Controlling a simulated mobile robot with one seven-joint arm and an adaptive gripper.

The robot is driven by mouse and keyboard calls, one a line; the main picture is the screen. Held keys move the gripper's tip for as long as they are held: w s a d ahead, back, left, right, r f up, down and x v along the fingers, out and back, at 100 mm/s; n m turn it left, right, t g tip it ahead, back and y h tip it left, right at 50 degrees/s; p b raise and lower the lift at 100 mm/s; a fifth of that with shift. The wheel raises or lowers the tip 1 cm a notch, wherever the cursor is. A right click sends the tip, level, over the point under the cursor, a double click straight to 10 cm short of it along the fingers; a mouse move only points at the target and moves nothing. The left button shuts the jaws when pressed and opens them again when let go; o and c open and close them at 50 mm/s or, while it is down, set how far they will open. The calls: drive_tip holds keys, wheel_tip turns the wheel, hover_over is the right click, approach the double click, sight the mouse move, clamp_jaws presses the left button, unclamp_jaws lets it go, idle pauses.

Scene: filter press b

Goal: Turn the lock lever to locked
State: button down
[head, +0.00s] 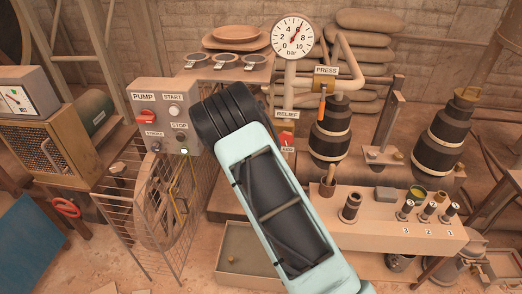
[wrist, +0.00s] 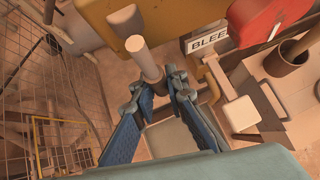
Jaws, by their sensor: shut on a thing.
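In the wrist view, a pale round rod with a blunt end (wrist: 146,60) sticks out between the tips of my gripper (wrist: 157,84). I take it for the lock lever, but no lock label can be read near it. The two blue fingers stand on either side of the rod and are closed on it. The rod's far end and mount are hard to make out. In the head view, my own arm hides the gripper and the lever.
A tan lever with a square pad (wrist: 240,113) stands just right of the fingers, near the BLEED label (wrist: 207,39) and a red disc (wrist: 262,20). A yellow-orange panel (wrist: 180,20) is beyond. A wire cage (head: 155,215) stands left of my arm, below the pump box (head: 168,122).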

drive_tip(key=c, duration=1.9)
unclamp_jaws()
drive_tip(key=shift+s+r, duration=0.1)
drive_tip(key=v, duration=1.1)
drive_tip(key=shift+s+r, duration=0.25)
drive_tip(key=shift+s, duration=0.05)
